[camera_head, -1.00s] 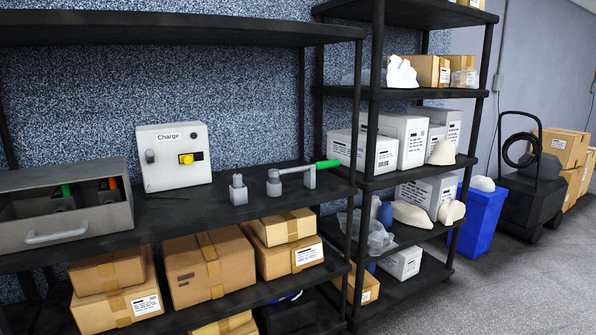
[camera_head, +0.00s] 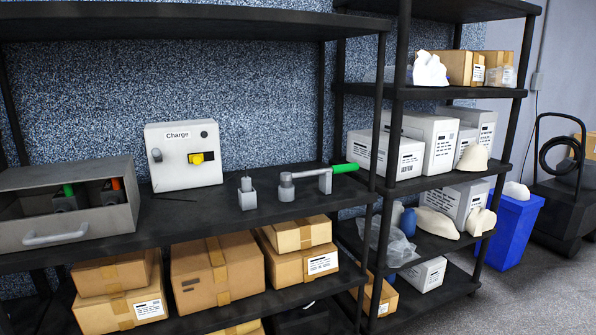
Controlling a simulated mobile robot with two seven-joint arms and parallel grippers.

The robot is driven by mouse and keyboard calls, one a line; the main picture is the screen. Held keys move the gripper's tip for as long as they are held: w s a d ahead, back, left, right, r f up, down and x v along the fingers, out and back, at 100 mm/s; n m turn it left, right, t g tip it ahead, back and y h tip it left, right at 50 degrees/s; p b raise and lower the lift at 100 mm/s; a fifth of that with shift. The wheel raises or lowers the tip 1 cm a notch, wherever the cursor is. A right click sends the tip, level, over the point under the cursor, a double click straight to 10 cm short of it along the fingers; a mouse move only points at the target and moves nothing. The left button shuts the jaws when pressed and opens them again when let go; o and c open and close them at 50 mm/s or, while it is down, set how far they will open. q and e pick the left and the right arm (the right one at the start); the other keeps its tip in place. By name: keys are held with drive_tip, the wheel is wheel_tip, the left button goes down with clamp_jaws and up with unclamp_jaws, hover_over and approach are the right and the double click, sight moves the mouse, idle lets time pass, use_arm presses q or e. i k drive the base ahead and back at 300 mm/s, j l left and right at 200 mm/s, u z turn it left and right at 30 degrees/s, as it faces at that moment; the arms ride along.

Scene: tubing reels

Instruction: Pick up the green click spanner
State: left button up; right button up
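A spanner with a green handle (camera_head: 345,168) lies on the black shelf, right of its middle. Its grey shaft runs left to a round grey head (camera_head: 287,186) and rests on a small grey block (camera_head: 325,183) near the handle. The green end reaches to the shelf's right post. Neither of my grippers is in view.
The black shelf (camera_head: 215,222) also holds a white Charge box (camera_head: 183,172) and a small grey block with a peg (camera_head: 247,194). The grey box (camera_head: 120,217) stands at the left. Cardboard boxes (camera_head: 217,270) fill the level below. An upper shelf (camera_head: 190,25) overhangs.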

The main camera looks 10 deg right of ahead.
sight(286, 178)
drive_tip(key=i+l+u, duration=0.1)
drive_tip(key=l, duration=0.25)
drive_tip(key=i+l+u, duration=0.1)
drive_tip(key=l, duration=0.25)
drive_tip(key=i+l+u, duration=0.1)
drive_tip(key=i+l, duration=0.15)
drive_tip(key=l, duration=0.15)
drive_tip(key=i+l+u, duration=0.1)
drive_tip(key=l, duration=0.3)
drive_tip(key=i+l, duration=0.1)
drive_tip(key=l, duration=0.25)
drive_tip(key=i+l, duration=0.15)
drive_tip(key=l, duration=0.25)
drive_tip(key=i+l, duration=0.1)
drive_tip(key=l, duration=0.25)
drive_tip(key=i+l+u, duration=0.1)
drive_tip(key=l, duration=0.3)
drive_tip(key=i+l, duration=0.1)
drive_tip(key=l, duration=0.3)
drive_tip(key=i+l, duration=0.1)
drive_tip(key=l, duration=0.25)
